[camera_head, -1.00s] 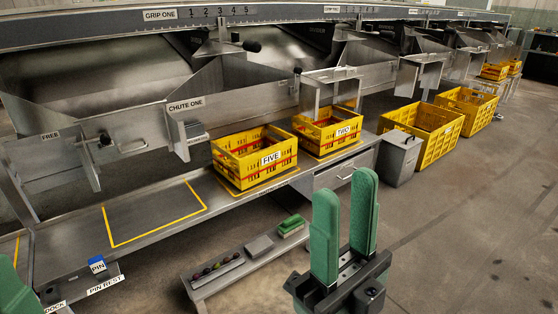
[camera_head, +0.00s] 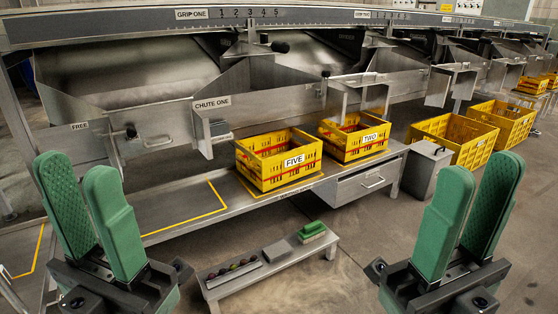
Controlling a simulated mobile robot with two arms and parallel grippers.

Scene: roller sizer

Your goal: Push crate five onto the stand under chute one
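Crate five (camera_head: 262,172) is a yellow slatted crate with a white FIVE label. It stands upright on the low grey bench, right of the CHUTE ONE sign (camera_head: 212,102). The stand (camera_head: 180,207) is the bare yellow-outlined part of the bench left of the crate, partly hidden by my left gripper in the picture. My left gripper (camera_head: 77,172) has green fingers, points up at the lower left, and is open and empty. My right gripper (camera_head: 476,175) is open and empty at the lower right. Both are apart from the crate, in the foreground.
Crate two (camera_head: 342,152) stands right of crate five. A drawer (camera_head: 362,184) and a grey bin (camera_head: 428,172) are further right. A low bench (camera_head: 228,287) with small dark balls and a green block is in front. More yellow crates (camera_head: 462,136) are on the right.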

